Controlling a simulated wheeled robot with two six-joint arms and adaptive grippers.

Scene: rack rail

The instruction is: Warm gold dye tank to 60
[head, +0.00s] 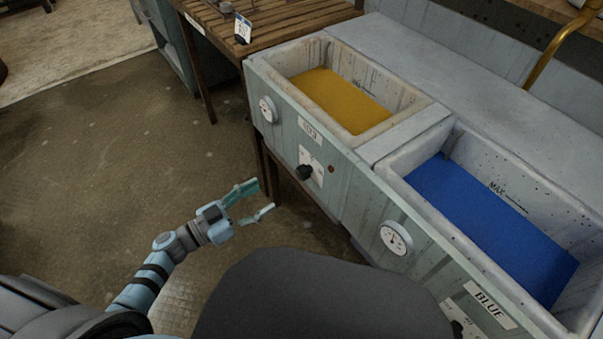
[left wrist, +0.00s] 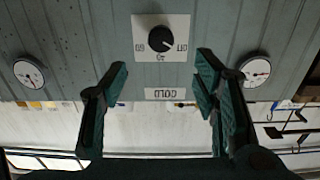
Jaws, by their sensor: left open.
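The gold dye tank (head: 341,98) holds yellow liquid. Its front panel has a GOLD label (left wrist: 166,94), a black knob (head: 305,172) on a white plate, and a round gauge (head: 267,109). In the left wrist view, upside down, the knob (left wrist: 160,38) sits among OFF, 40 and 60 marks; its pale mark seems to point toward the lower right of the picture, on the OFF side. The gauge needle is too small to read. My left gripper (head: 262,198) is open and empty, in front of the panel and apart from the knob. My right gripper is out of view.
The blue tank (head: 490,225) stands to the right with its own gauge (head: 396,238) and BLUE label (head: 488,304). A slatted wooden table (head: 280,18) with a small card (head: 243,28) stands behind left. The floor left of the tanks is clear.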

